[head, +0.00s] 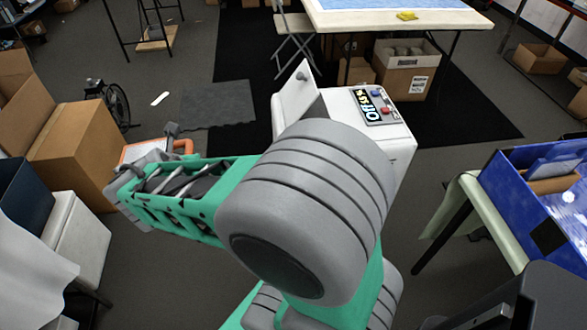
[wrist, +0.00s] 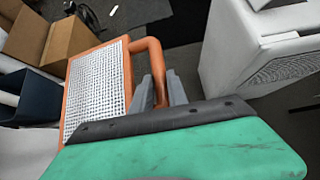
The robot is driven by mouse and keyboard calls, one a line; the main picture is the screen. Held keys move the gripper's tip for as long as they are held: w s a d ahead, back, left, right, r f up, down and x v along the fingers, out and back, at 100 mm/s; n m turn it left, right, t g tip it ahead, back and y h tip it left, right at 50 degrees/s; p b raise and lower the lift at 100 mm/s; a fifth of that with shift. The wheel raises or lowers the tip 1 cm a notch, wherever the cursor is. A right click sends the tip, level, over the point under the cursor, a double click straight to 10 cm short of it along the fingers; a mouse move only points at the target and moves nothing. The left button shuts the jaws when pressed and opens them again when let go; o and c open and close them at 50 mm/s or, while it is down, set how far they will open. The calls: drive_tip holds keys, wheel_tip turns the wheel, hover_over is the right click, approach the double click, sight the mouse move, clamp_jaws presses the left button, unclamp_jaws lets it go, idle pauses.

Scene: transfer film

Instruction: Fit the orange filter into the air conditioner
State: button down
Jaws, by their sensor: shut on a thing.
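The orange filter (wrist: 97,88) shows in the wrist view as an orange frame with a white mesh and an orange handle. My gripper (wrist: 160,88) is shut on the handle. In the head view the filter (head: 130,152) shows only in part behind my gripper (head: 170,140), held left of the air conditioner. The white air conditioner (head: 400,143) stands in the middle with its flap (head: 298,95) raised and a panel of buttons on top. My arm hides much of its front. Its side also shows in the wrist view (wrist: 260,50), apart from the filter.
An open cardboard box (head: 85,140) and a white container (head: 75,235) stand at the left. A table (head: 460,17) is behind the air conditioner. A blue bin (head: 545,195) is at the right. The floor between box and air conditioner is mostly clear.

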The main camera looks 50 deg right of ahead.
drive_tip(key=s+d+m+g+h+p, duration=0.1)
drive_tip(key=s+d+m+g+h, duration=0.2)
drive_tip(key=s+d+m+g, duration=0.95)
drive_tip(key=s+d+r+m+y, duration=0.1)
drive_tip(key=s+d+m, duration=0.25)
drive_tip(key=s, duration=0.75)
drive_tip(key=s+d+r+m+y, duration=0.1)
drive_tip(key=s+d+m, duration=0.25)
drive_tip(key=s, duration=0.65)
drive_tip(key=w+d+f+b, duration=0.1)
drive_tip(key=w+d+f, duration=0.4)
drive_tip(key=d+f, duration=0.7)
drive_tip(key=shift+w+d+f+n+g, duration=0.15)
drive_tip(key=shift+d+f+n+g, duration=0.2)
drive_tip(key=shift+d+n, duration=0.1)
drive_tip(key=c, duration=1.3)
unclamp_jaws()
